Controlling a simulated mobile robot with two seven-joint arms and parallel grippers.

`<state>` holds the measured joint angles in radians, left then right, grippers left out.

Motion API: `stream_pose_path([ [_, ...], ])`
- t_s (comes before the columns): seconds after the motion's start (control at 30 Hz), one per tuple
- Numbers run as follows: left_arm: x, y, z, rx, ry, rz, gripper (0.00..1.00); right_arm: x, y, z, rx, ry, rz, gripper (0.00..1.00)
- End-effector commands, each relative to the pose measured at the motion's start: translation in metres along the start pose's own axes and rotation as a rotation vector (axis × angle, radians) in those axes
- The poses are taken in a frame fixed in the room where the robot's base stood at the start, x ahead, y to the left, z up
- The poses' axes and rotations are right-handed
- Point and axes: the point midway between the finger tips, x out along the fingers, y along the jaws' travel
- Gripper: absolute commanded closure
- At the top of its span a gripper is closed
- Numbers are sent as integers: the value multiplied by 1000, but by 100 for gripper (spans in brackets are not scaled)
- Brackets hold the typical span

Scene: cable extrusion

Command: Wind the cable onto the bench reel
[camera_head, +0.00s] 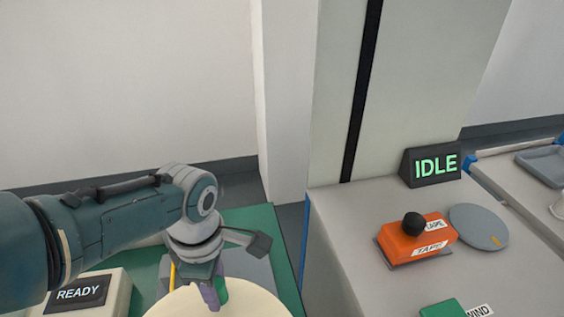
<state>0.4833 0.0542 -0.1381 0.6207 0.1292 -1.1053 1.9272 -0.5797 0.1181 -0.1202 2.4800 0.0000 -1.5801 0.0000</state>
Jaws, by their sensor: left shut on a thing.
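A cream round disc (258,301), which looks like the bench reel, shows at the bottom edge and is cut off by the frame. I cannot make out the cable. My right gripper is not in view.
A box reading READY (78,293) stands at the left on a green surface (285,250). On the grey bench to the right are an IDLE display (431,165), an orange TAPE unit (410,240) with a black knob, a grey disc (478,227) and a green WIND button (443,308).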

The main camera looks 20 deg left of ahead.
Motion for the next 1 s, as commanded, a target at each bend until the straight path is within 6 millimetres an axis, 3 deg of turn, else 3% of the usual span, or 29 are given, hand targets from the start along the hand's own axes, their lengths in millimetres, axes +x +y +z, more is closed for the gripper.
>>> stream_pose_path([
  [0.4,-1,-5,-20,-197,0,-6,100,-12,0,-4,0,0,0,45],
  [0.97,-1,-6,-23,-230,1,-6,100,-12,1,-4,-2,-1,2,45],
  [1.0,-1,-6,-23,-230,1,-6,61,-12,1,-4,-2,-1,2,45],
])
